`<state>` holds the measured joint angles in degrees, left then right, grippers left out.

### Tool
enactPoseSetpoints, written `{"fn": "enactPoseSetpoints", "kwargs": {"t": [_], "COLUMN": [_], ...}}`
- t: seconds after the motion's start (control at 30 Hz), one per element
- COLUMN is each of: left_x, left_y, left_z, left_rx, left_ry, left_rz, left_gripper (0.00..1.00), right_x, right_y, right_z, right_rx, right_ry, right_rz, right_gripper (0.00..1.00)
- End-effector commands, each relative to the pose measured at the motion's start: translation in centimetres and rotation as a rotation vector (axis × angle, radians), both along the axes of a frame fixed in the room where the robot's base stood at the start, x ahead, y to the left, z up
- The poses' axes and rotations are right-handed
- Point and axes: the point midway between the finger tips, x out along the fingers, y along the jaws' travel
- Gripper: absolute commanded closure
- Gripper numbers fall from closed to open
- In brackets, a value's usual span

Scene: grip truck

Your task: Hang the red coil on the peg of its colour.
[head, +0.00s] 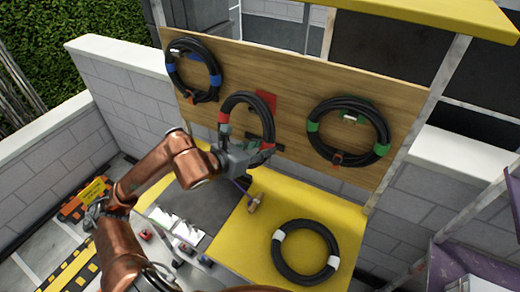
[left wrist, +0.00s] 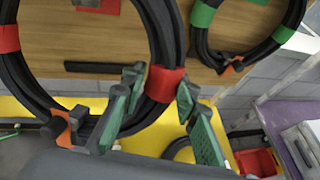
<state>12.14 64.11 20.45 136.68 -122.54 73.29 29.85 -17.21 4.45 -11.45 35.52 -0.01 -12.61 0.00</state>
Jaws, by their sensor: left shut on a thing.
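The red coil (head: 232,106) is a black cable ring with red bands, held upright in front of the wooden board. My left gripper (head: 247,158) is shut on its lower right part. In the left wrist view the green-padded fingers (left wrist: 158,103) stand either side of a red band on the coil (left wrist: 165,84). The red plate of the peg (head: 272,98) is on the board, partly behind the coil's upper right side. In the left wrist view the red plate (left wrist: 108,6) shows through the ring at the top edge. I cannot tell whether the coil touches the peg.
A blue-banded coil (head: 171,67) hangs at the board's left and a green-banded coil (head: 374,118) at its right. A white-banded coil (head: 277,253) lies on the yellow surface (head: 248,238) below, near a small tan-handled tool (head: 255,203).

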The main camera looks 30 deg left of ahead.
Motion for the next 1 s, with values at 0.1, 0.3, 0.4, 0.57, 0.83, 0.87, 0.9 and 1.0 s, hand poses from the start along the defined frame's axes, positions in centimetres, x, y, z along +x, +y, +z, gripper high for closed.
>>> {"fn": "enactPoseSetpoints", "kwargs": {"t": [0.1, 0.3, 0.4, 0.57, 0.83, 0.87, 0.9, 1.0], "left_x": [0.6, 1.6, 2.1, 2.8, 4.1, 4.2, 4.4, 4.9], "left_y": [0.0, 0.1, 0.1, 0.2, 0.2, 0.2, 0.2, 0.3], "left_z": [0.4, 0.4, 0.4, 0.3, 0.3, 0.3, 0.2, 0.2], "left_rx": [0.002, 0.003, 0.003, 0.004, 0.002, 0.002, 0.002, 0.002], "left_ry": [-0.011, -0.013, -0.012, -0.012, -0.013, -0.013, -0.011, -0.011], "left_rz": [-0.001, -0.001, -0.001, -0.002, -0.001, -0.001, -0.002, -0.002], "left_gripper": [1.0, 1.0, 1.0, 1.0, 1.0, 1.0, 1.0, 1.0], "right_x": [0.1, 0.1, 0.1, 0.2, 0.2, 0.2, 0.2, 0.2], "right_y": [0.0, -0.1, -0.1, -0.3, -0.4, -0.4, -0.4, -0.4], "right_z": [0.2, 0.4, 0.5, 0.7, 1.0, 1.0, 1.1, 1.2], "right_rx": [0.0, -0.001, -0.001, -0.003, -0.004, -0.004, -0.004, -0.004], "right_ry": [-0.001, -0.002, -0.002, -0.002, -0.002, -0.003, -0.003, -0.003], "right_rz": [0.0, 0.0, 0.001, 0.001, 0.002, 0.002, 0.002, 0.002], "right_gripper": [0.01, 0.01, 0.01, 0.01, 0.01, 0.01, 0.01, 0.01]}}
